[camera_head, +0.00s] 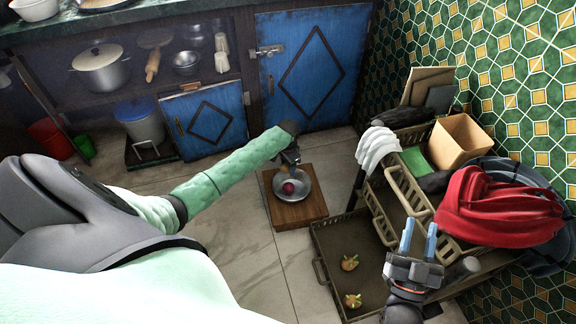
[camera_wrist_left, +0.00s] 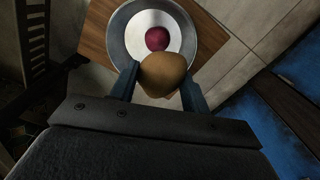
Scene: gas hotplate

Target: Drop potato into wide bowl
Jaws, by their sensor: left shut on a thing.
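A brown potato (camera_wrist_left: 163,74) is held between the fingers of my left gripper (camera_wrist_left: 160,88) in the left wrist view. The wide metal bowl (camera_wrist_left: 194,26) lies beyond the potato, with a dark red round thing (camera_wrist_left: 157,38) inside. In the head view my left gripper (camera_head: 290,160) is over the far part of the bowl (camera_head: 304,194), and the potato is hard to make out there. The bowl stands on a wooden block (camera_head: 298,214). My right gripper (camera_head: 418,238) is open and empty at the lower right, over the edge of the tray.
A dark tray (camera_head: 335,238) on the right holds two brown things with green sprouts (camera_head: 350,262). Beside it stand a beige basket (camera_head: 384,210), a red cloth (camera_head: 495,207) and a cardboard box (camera_head: 461,142). Blue cabinets (camera_head: 312,70) line the back. Tiled floor left of the block is clear.

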